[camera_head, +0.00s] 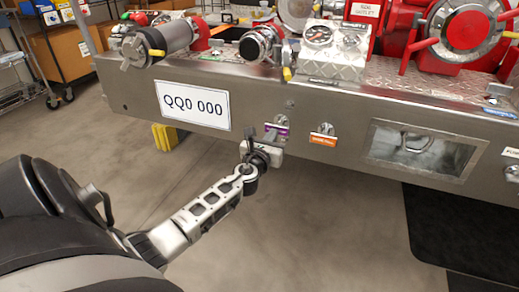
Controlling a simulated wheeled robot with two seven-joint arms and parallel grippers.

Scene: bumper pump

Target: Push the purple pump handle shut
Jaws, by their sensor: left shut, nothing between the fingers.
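The purple pump handle (277,130) is on the front face of the steel bumper, to the right of the white plate marked QQ0 000. My left gripper (254,137) is just below and left of it, with its fingers shut and empty. The gripper overlaps the lower left of the handle in the picture, so I cannot tell whether they touch. How far the handle stands out from the bumper is hard to tell. My right gripper is not in view.
A similar handle with an orange label (323,138) is just to the right. Further right is a recessed window (422,148) in the bumper. Gauges (331,38) and red valves stand on top. The floor (300,225) below is clear.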

